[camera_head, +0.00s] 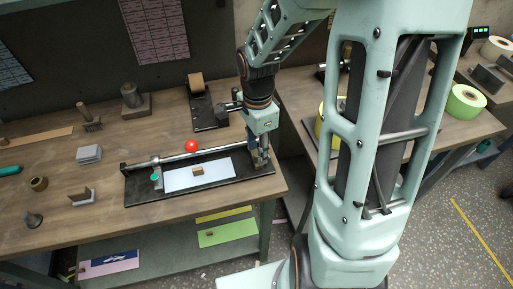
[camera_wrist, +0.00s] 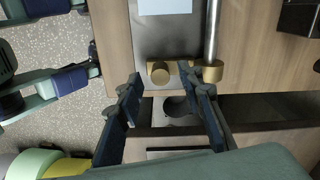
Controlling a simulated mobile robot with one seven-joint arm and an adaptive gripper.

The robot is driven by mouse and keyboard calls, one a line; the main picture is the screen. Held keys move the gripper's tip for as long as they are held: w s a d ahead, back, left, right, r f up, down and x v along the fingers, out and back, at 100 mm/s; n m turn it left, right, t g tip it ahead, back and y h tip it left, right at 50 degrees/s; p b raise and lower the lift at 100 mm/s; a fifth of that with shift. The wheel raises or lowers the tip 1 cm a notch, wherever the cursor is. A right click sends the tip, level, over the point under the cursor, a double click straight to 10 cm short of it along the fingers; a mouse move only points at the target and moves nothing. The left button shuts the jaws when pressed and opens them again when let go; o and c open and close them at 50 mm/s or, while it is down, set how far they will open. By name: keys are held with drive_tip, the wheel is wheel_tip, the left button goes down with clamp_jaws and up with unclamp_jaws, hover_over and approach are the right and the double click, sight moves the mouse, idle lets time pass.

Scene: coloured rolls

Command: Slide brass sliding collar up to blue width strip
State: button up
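My gripper (camera_head: 262,158) is at the right end of a dark board (camera_head: 135,192) with a steel rail (camera_head: 210,152). In the wrist view my gripper (camera_wrist: 162,78) is open, with fingers apart on either side of a brass piece (camera_wrist: 160,73). I cannot tell whether they touch it. A brass collar (camera_wrist: 213,72) sits at the near end of the rail (camera_wrist: 212,30), just right of the fingers. A pale bluish-white strip (camera_head: 218,166) lies on the board left of my gripper; its end shows in the wrist view (camera_wrist: 165,6).
A small brown block (camera_head: 198,171) lies on the pale strip. A green knob (camera_head: 154,177) is at the board's left end. A roll stand (camera_head: 207,113) stands behind. The table edge is close to my gripper.

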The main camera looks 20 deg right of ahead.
drive_tip(key=shift+f, duration=0.5)
clamp_jaws()
